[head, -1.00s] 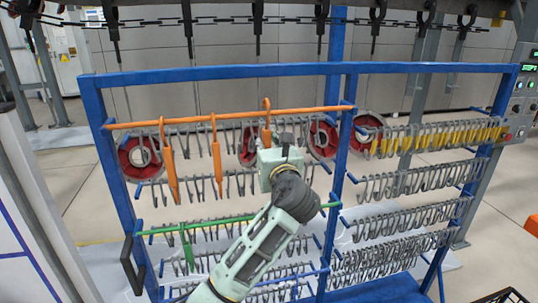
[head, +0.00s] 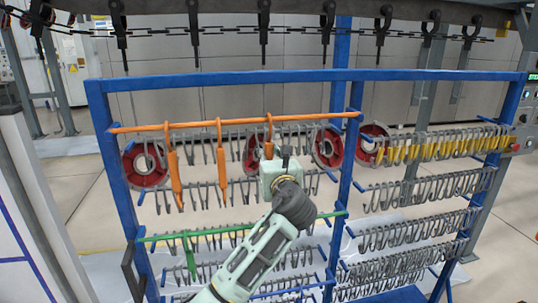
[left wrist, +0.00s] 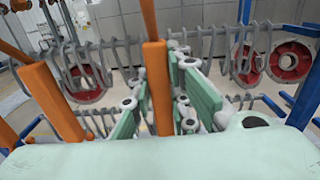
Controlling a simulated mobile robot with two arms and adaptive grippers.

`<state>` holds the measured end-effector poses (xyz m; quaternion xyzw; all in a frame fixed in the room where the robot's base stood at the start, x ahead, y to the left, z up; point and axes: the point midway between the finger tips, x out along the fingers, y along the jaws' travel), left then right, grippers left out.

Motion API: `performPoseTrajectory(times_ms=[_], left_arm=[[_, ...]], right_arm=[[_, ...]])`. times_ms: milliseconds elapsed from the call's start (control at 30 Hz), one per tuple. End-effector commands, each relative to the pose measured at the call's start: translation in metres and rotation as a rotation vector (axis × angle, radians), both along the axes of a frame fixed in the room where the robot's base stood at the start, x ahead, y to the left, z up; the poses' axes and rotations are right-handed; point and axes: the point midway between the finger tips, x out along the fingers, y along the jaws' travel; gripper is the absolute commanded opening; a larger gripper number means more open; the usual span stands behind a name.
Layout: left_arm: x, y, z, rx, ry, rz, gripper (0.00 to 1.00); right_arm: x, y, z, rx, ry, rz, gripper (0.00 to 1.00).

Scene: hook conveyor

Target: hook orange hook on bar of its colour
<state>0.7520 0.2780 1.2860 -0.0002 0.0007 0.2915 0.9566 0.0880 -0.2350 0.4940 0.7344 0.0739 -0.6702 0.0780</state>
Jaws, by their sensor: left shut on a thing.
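My left gripper (head: 270,158) is in front of the rack, just below the orange bar (head: 340,116). It is shut on an orange hook (head: 268,132), whose curved top is level with the bar and appears to go over it. I cannot tell if it bears on the bar. In the left wrist view the hook's orange shank (left wrist: 157,85) stands upright between the green fingers (left wrist: 160,105). Two other orange hooks (head: 174,180) and (head: 220,165) hang from the same bar to the left. My right gripper is not in view.
The blue rack frame (head: 220,79) surrounds the bars. Several grey hooks (head: 415,240) hang in rows around and behind. A green bar (head: 300,218) with a green hook (head: 188,255) is lower. A yellow-marked row (head: 440,147) is at right. The orange bar's right end is free of orange hooks.

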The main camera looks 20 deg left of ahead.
Motion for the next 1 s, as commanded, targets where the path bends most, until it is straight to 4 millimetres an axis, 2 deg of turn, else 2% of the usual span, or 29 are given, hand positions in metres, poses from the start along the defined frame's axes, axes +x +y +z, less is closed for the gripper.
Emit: performPoseTrajectory(times_ms=[433, 467, 700, 1000], left_arm=[[0.0001, 0.0001, 0.0004, 0.001, -0.002, 0.0, 0.0], [0.0001, 0.0001, 0.0004, 0.001, -0.002, 0.0, 0.18], [0.0001, 0.0001, 0.0002, 0.001, -0.001, 0.0, 0.38], [-0.0007, -0.0006, -0.001, 0.0, 0.001, 0.0, 0.38]], right_arm=[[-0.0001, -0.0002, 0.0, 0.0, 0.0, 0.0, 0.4], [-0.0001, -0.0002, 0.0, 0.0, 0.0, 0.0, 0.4], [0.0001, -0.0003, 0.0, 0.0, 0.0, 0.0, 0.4], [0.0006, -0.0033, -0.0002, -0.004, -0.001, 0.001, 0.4]])
